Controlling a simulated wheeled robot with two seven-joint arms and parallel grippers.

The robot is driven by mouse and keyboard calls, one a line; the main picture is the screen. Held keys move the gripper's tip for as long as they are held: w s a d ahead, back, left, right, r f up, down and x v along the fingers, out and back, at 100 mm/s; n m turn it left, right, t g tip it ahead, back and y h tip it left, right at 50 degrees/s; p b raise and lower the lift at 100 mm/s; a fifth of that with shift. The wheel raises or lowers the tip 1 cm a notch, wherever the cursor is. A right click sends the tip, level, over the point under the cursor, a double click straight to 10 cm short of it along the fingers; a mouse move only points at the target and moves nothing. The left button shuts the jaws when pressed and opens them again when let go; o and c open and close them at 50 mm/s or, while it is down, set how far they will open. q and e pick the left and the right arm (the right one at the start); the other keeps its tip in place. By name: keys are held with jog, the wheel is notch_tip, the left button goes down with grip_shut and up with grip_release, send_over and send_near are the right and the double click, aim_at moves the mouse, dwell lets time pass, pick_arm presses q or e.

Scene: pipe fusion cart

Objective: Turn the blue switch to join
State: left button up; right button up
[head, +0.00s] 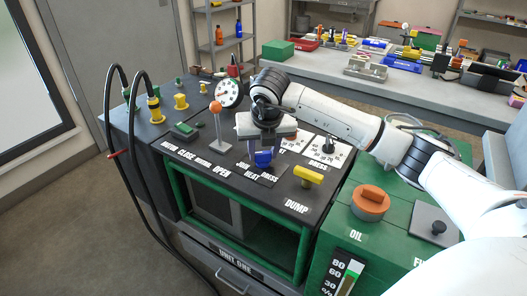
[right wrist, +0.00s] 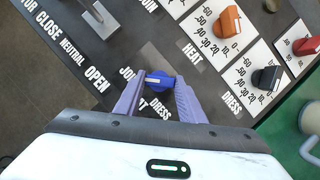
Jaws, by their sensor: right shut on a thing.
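The blue switch (head: 263,159) stands on the dark top panel of the cart, among the labels JOIN, HEAT and DRESS. My right gripper (head: 264,150) is over it, pointing down. In the right wrist view the blue switch (right wrist: 162,82) sits between the two purple fingertips of my right gripper (right wrist: 158,86), which are shut on it. A pale mark shows at its left end, on the side of the JOIN label (right wrist: 127,73). The fingers cover part of the lettering. My left gripper is not in view.
An orange-topped lever (head: 216,108) stands to the left, by CLOSE, NEUTRAL and OPEN. A yellow DUMP handle (head: 308,175) is to the right. Orange (right wrist: 227,21) and black (right wrist: 266,78) dial knobs lie near the right finger. Black hoses (head: 108,110) arch at the left.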

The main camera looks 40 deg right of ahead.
dwell(0.5)
jog(key=o, duration=1)
jog(key=shift+o, duration=0.2)
jog(key=v, duration=1)
jog(key=shift+r, duration=0.2)
jog(key=shift+a+f, duration=0.1)
jog(key=shift+a, duration=0.1)
